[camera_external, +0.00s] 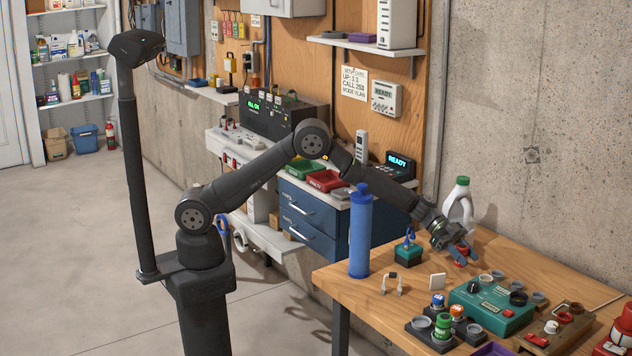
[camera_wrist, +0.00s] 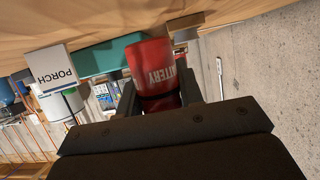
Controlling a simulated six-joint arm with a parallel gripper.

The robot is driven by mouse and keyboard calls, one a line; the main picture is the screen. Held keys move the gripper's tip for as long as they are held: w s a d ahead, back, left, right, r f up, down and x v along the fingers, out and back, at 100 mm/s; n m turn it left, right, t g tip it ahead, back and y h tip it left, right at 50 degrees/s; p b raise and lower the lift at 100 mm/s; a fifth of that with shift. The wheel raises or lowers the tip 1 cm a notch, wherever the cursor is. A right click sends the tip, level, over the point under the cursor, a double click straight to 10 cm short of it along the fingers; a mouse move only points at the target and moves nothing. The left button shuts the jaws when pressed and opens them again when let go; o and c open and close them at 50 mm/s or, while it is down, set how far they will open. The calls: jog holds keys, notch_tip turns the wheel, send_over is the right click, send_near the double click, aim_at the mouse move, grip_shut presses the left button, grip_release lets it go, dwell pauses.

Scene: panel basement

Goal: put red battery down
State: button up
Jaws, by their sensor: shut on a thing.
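The red battery (camera_wrist: 152,62) is a red cylinder with white lettering reading "ATTERY" and a dark band. My gripper (camera_wrist: 155,98) is shut on it, with one finger on each side. I cannot tell whether the battery touches the tabletop.
A teal panel box (camera_external: 487,308) with round sockets stands in front of my gripper. A blue cylinder (camera_external: 360,230), a small teal box (camera_external: 408,252) and a white jug (camera_external: 459,205) are around it. A white block labelled PORCH (camera_wrist: 52,68) shows in the wrist view. Bare wood lies at the table's left.

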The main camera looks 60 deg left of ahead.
jog(key=shift+f, duration=0.45)
jog(key=o, duration=1.1)
jog(key=shift+c, duration=0.2)
jog(key=shift+r, duration=0.2)
jog(key=v, duration=1.2)
jog(key=shift+r, duration=0.4)
